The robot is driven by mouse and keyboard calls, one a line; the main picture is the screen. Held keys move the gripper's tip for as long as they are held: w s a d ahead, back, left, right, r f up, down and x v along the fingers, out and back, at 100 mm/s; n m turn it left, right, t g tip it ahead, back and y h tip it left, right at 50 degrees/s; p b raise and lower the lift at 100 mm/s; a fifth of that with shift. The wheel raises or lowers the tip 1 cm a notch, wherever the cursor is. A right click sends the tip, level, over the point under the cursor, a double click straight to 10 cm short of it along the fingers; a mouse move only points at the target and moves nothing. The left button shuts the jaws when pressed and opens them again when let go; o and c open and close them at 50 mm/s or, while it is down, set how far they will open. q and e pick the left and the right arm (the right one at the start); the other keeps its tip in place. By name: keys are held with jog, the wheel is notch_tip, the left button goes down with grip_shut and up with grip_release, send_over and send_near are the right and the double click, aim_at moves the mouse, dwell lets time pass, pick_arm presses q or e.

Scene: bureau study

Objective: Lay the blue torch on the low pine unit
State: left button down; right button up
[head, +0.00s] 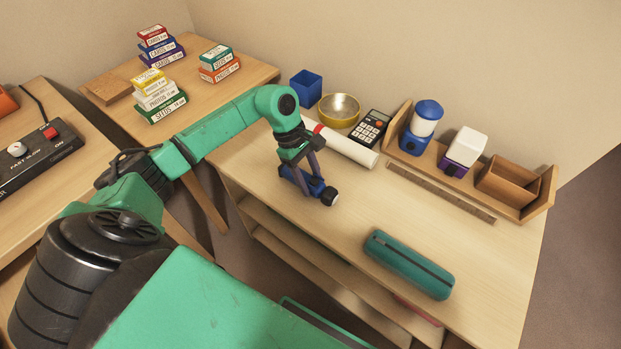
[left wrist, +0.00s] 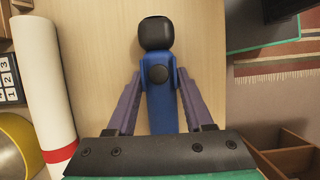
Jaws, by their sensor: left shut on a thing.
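The blue torch (head: 296,180) has a dark head and is held in my left gripper (head: 308,180), over the left part of the low pine unit (head: 350,208). In the left wrist view the torch (left wrist: 160,110) lies between the two purple fingers of my left gripper (left wrist: 159,82), its black head pointing away from the palm. The torch is roughly level, at or just above the unit's top; I cannot tell whether it touches. My right gripper is not in view.
A white roll (head: 345,145) with a red band, a calculator (head: 370,127), a yellow bowl (head: 339,110) and a blue pot (head: 306,86) stand behind the torch. A teal case (head: 409,264) lies at the front right. The unit's middle is clear.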

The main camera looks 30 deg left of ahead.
pick_arm(q)
jog(key=shift+c, duration=1.4)
grip_release()
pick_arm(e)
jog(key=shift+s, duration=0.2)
pick_arm(q)
jog(key=shift+r, duration=0.1)
jog(key=v, duration=1.2)
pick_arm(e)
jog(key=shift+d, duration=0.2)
pick_arm(q)
jog(key=shift+s+d, duration=0.1)
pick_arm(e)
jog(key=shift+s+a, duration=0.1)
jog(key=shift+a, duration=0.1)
